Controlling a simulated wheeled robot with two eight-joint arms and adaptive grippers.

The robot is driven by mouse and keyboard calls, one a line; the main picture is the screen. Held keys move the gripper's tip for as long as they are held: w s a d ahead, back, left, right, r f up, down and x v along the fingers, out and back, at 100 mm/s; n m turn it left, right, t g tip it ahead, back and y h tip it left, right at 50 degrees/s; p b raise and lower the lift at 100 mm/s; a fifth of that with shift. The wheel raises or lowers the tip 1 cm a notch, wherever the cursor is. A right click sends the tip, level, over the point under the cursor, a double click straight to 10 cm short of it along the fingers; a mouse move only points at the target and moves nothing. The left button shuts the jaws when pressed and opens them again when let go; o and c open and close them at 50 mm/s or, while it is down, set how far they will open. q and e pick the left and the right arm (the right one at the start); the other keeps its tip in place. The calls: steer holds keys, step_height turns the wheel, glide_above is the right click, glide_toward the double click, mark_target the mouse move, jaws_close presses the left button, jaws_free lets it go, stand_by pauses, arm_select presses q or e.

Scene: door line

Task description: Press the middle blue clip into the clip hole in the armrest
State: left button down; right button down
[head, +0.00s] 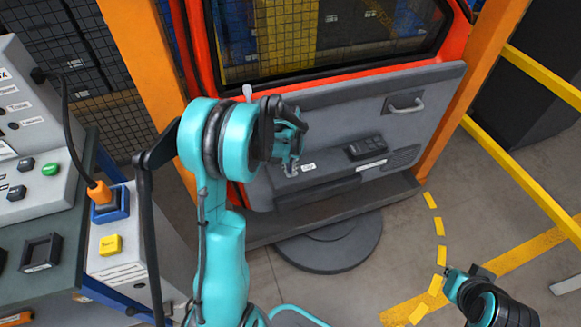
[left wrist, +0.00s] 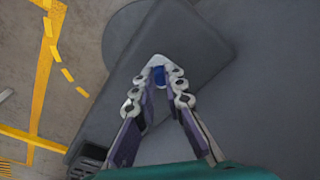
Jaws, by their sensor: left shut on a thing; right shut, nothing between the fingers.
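The orange-framed door (head: 340,120) carries a grey inner panel with a ledge-like armrest (head: 325,190). My left gripper (head: 292,168) is in front of the panel, at the left part of the armrest. In the left wrist view the fingers of my left gripper (left wrist: 158,68) are shut on a blue clip (left wrist: 158,77), over the dark grey armrest (left wrist: 200,45). Fingers and arm hide most of the clip, and the clip hole is not visible. I cannot tell whether the clip touches the armrest. My right gripper (head: 447,268) is shut and empty at lower right, over the floor.
A switch block (head: 366,148) and a door handle (head: 405,105) are on the panel right of my left gripper. A round grey base (head: 330,248) stands below the door. A bench (head: 70,250) with a control box (head: 30,130) is at left.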

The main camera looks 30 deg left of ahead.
arm_select(q)
steer(key=shift+f, duration=0.1)
stand_by(0.3)
steer(key=c, duration=1.5)
jaws_free()
step_height(320, 180, up, 12)
steer(key=s, duration=0.1)
